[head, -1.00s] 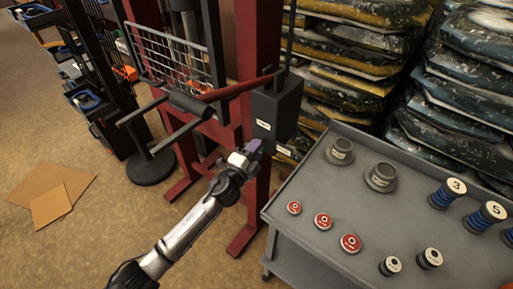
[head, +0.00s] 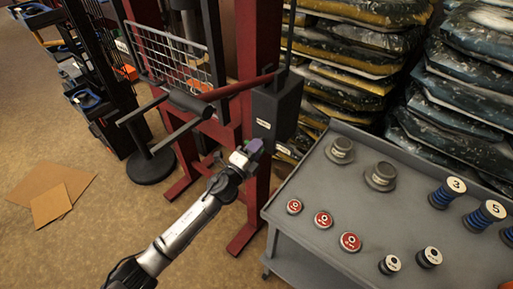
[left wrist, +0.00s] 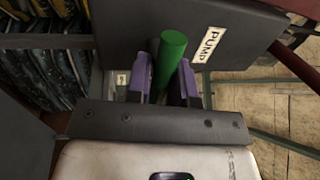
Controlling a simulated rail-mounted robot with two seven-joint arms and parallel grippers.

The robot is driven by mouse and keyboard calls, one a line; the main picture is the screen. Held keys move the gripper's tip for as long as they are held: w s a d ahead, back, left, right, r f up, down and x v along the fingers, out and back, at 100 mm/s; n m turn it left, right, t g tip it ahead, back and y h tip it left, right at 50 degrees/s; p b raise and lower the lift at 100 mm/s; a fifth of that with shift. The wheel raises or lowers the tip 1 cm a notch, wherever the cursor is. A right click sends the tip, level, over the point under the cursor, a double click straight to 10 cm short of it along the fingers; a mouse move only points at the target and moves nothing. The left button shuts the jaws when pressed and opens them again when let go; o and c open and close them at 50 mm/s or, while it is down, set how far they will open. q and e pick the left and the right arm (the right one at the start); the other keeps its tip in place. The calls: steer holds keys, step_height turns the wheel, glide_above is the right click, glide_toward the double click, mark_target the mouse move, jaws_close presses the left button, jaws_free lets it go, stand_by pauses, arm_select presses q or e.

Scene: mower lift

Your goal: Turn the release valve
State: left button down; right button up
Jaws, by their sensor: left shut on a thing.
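The dark pump box (head: 288,108) is fixed to the red lift frame, and its face with a "PUMP" label shows large in the left wrist view (left wrist: 140,25). A green cylindrical handle (left wrist: 172,48), which looks like the release valve, sticks out low by the box. My left gripper (head: 257,147) is at the lower front of the box. Its purple fingers (left wrist: 164,78) are shut on the green handle, one on each side. The handle's far end is hidden.
A grey cart (head: 330,250) with weights and several red-topped discs stands close to the right of the pump. Red lift posts (head: 258,45) and a padded bar (head: 190,104) are behind and left. Stacked bags (head: 350,50) fill the back. Open floor lies at the left.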

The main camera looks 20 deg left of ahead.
arm_select(q)
steer(key=c, duration=1.2)
jaws_free()
steer(key=shift+r, duration=0.25)
steer(key=shift+o, duration=0.6)
steer(key=shift+f, duration=0.1)
steer(key=p+v, duration=0.1)
steer(key=v, duration=1.2)
steer(key=shift+s, duration=0.35)
steer(key=shift+a, duration=0.1)
